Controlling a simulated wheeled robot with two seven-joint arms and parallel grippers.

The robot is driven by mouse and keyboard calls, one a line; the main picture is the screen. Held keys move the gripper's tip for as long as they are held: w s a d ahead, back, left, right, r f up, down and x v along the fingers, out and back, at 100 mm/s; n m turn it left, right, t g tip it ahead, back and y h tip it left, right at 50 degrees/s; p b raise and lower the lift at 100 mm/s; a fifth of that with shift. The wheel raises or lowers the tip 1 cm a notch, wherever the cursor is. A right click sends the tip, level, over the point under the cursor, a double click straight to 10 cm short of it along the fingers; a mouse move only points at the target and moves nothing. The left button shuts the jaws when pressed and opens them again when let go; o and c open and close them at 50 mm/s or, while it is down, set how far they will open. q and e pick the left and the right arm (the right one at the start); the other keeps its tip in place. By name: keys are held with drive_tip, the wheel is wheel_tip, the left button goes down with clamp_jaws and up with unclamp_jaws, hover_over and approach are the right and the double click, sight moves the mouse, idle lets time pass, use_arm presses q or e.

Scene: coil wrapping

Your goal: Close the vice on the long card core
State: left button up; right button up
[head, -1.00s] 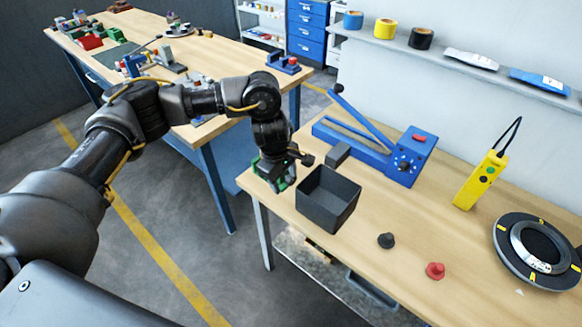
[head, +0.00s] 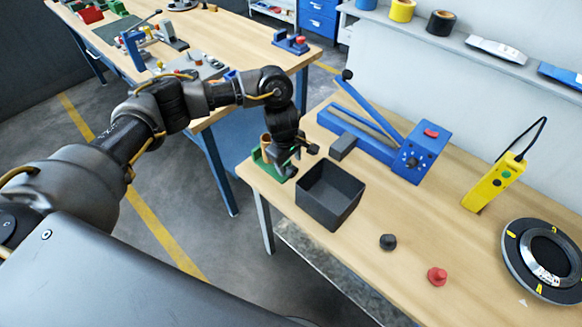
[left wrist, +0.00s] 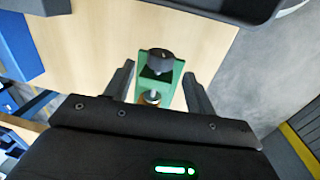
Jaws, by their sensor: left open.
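The green vice (head: 261,166) stands at the near left corner of the right-hand workbench, partly behind my left gripper (head: 291,160). A tan upright cylinder, seemingly the long card core (head: 266,142), shows at the vice; how it sits between the jaws is hidden. In the left wrist view, my left gripper (left wrist: 158,75) is open, one finger on either side of the vice's black knob (left wrist: 157,62) and green body (left wrist: 175,90). The fingers look apart from the knob. My right gripper is in neither view.
A dark open box (head: 329,196) stands close beside my left gripper. Behind it are a blue lever tool (head: 410,158) and a grey block (head: 343,146). Black (head: 387,242) and red (head: 437,276) knobs, a yellow handset (head: 494,183) and a round coil (head: 548,260) lie further right.

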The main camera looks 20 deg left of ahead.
sight(292, 168)
use_arm(q)
wheel_tip(292, 168, down, 2)
drive_tip(key=shift+w+d+f, duration=0.1)
drive_tip(key=shift+d+f, duration=0.05)
drive_tip(key=shift+f, duration=0.05)
drive_tip(key=shift+f+p, duration=0.35)
drive_tip(key=shift+f, duration=0.3)
drive_tip(key=shift+w+f, duration=0.1)
drive_tip(key=shift+f, duration=0.1)
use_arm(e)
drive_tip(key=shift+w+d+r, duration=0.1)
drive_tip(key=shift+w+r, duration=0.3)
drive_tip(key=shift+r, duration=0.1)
use_arm(q)
drive_tip(key=shift+d, duration=0.1)
drive_tip(key=c, duration=1)
drive_tip(key=shift+o, duration=0.2)
drive_tip(key=b, duration=0.1)
drive_tip(key=g+b, duration=0.1)
drive_tip(key=b, duration=0.1)
drive_tip(key=shift+w+d+f, duration=0.1)
drive_tip(key=shift+w+f, duration=0.1)
drive_tip(key=shift+f, duration=0.1)
drive_tip(key=shift+r+g+y, duration=0.25)
drive_tip(key=shift+g+y, duration=0.15)
drive_tip(key=shift+g+p, duration=0.3)
drive_tip(key=shift+g, duration=0.1)
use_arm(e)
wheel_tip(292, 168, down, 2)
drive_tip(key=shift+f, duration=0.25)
